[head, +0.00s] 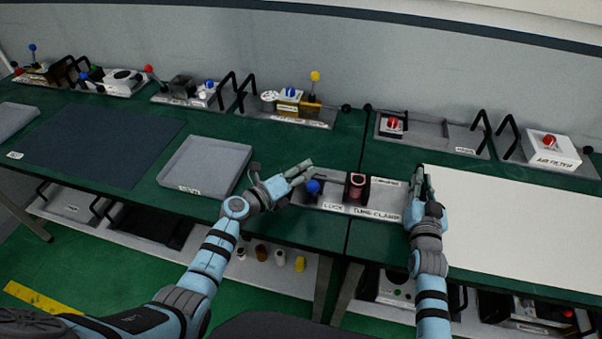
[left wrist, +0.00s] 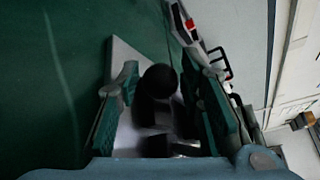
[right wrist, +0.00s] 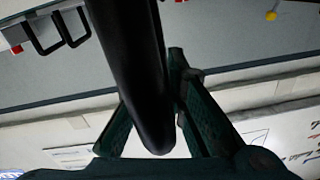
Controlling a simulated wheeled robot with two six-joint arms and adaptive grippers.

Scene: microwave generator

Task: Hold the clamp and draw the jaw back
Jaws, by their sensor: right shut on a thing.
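The tube clamp (head: 340,207) is a pale plate labelled LOCK and TUBE CLAMP on the green bench. A dark block on it holds a reddish-brown tube (head: 356,181). A blue ball knob (head: 313,186) stands at its left end. My left gripper (head: 299,173) is open beside the blue knob. In the left wrist view a dark round knob (left wrist: 158,81) shows between its spread fingers, with no visible grip. My right gripper (head: 424,181) is at the clamp's right end, shut on a black bar (right wrist: 135,70), seen in the right wrist view.
A grey tray (head: 207,168) and a dark mat (head: 95,145) lie to the left. A white board (head: 520,222) covers the bench at the right. Fixtures with black handles stand along the back wall, including an air filter (head: 545,148). A shelf below holds small parts.

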